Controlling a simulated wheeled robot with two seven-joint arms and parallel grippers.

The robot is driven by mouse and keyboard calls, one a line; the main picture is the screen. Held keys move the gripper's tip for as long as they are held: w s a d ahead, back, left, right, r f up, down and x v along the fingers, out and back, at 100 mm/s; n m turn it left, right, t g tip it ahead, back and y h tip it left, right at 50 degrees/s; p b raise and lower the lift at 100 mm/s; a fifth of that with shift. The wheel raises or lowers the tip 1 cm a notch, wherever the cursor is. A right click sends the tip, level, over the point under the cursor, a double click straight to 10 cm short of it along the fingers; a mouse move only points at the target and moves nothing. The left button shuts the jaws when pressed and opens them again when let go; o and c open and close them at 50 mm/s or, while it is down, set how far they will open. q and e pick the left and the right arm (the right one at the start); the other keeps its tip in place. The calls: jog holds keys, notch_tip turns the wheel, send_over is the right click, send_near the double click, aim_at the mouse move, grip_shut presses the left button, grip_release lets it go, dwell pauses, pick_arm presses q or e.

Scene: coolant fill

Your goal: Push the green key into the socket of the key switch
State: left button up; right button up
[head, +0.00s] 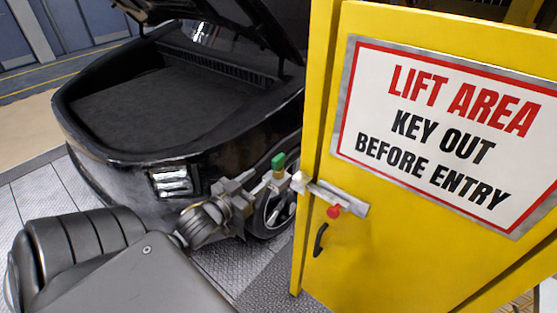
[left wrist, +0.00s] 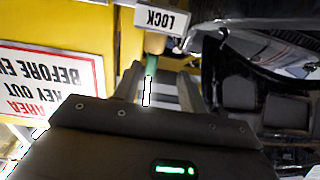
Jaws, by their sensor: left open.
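The green key (head: 278,161) shows in the head view beside the yellow door's edge, with a tan part (head: 274,178) directly below it. In the left wrist view the green piece (left wrist: 151,65) shows between and beyond my fingers, next to a tan part (left wrist: 155,42) and a white LOCK label (left wrist: 161,18). My left gripper (left wrist: 158,84) is open, its two fingers spread to either side of the green piece. In the head view the left gripper (head: 246,192) is just left of the key. I cannot make out the switch's socket, or whether the key sits in it. My right gripper is not in view.
A yellow door (head: 420,250) with a LIFT AREA sign (head: 440,135) stands close on the right. It carries a metal bolt (head: 335,197), a red knob (head: 334,211) and a black handle (head: 320,240). A black car (head: 125,140) with its lid raised stands behind my left arm.

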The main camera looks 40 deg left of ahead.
aim_at(272, 164)
pick_arm(q)
jog(key=shift+w+d+r, duration=0.15)
jog(key=shift+d+r, duration=0.05)
jog(key=shift+r, duration=0.4)
jog(key=shift+w+d+r, duration=0.15)
jog(key=shift+r, duration=0.45)
jog(key=w+p, duration=0.1)
jog(key=w, duration=0.2)
jog(key=shift+w+p, duration=0.3)
jog(key=shift+w, duration=0.05)
jog(key=shift+w+f, duration=0.2)
jog(key=shift+w, duration=0.35)
jog(key=shift+w+r, duration=0.1)
jog(key=w+p, duration=0.1)
jog(key=w, duration=0.1)
jog(key=w+p, duration=0.1)
jog(key=w, duration=0.1)
jog(key=shift+w+f+p, duration=0.2)
jog(key=shift+w+p, duration=0.1)
jog(key=shift+p, duration=0.1)
jog(key=shift+w+f, duration=0.1)
jog(key=shift+w, duration=0.1)
jog(key=shift+s, duration=0.1)
jog(key=shift+c, duration=0.4)
